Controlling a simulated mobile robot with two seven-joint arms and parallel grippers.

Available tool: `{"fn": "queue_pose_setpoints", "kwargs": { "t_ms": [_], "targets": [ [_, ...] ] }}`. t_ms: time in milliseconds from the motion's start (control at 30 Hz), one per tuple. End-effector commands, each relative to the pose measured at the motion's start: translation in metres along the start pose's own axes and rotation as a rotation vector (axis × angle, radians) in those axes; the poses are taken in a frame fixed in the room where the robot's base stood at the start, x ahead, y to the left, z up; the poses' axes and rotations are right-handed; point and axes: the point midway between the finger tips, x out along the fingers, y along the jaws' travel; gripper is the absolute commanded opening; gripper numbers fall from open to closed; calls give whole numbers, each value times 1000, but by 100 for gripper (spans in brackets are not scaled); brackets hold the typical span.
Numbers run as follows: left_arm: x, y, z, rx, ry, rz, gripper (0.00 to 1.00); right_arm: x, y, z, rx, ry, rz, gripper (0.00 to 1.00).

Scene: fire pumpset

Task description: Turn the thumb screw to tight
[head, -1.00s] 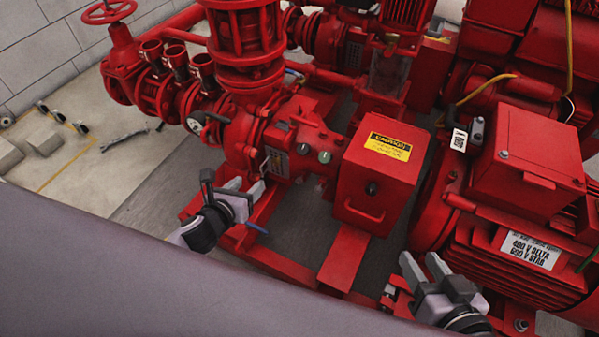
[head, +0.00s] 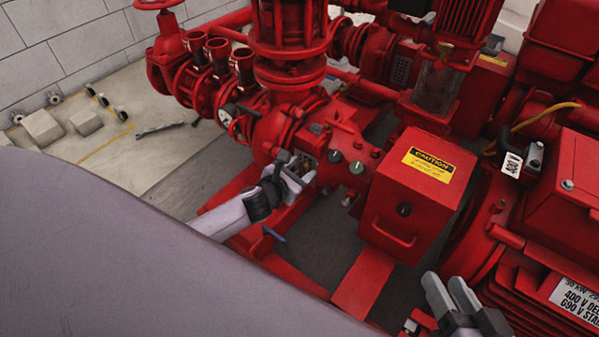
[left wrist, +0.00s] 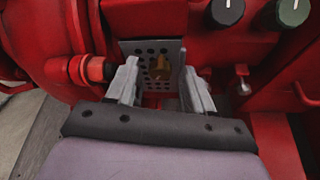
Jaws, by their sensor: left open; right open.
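A brass thumb screw (left wrist: 160,67) stands out from a grey perforated plate (left wrist: 150,50) on the red pump, in the middle of the left wrist view. My left gripper (left wrist: 157,88) is open, with one finger on each side of the screw as seen there. No contact is visible, and I cannot tell how deep the screw sits between the fingers. In the head view my left gripper (head: 303,178) is in front of the plate and partly hides it. My right gripper (head: 448,285) is open and empty at the lower right.
Two round knobs, one black (left wrist: 225,12) and one green (left wrist: 290,12), sit right of the plate. A red control box (head: 415,190) with a yellow caution label stands further right. A red motor (head: 530,290) is beside my right gripper. Loose tools lie on the floor at left.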

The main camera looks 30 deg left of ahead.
Motion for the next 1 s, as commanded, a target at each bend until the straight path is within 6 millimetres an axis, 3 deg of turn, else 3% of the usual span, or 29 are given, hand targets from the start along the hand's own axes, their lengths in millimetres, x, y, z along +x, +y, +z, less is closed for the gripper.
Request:
{"fn": "queue_pose_setpoints", "kwargs": {
  "t_ms": [300, 400, 467, 1000],
  "targets": [
    [2, 0, 0, -1, 1, -1, 49, 0, -1, -1, 3, 3, -4, 43],
    [2, 0, 0, -1, 1, -1, 17, 0, -1, -1, 3, 3, -5, 43],
    [2, 0, 0, -1, 1, -1, 0, 0, -1, -1, 3, 3, -5, 43],
    [2, -2, 0, 123, 0, 49, 0, 0, -1, -1, 3, 2, -4, 43]
  ]
}}
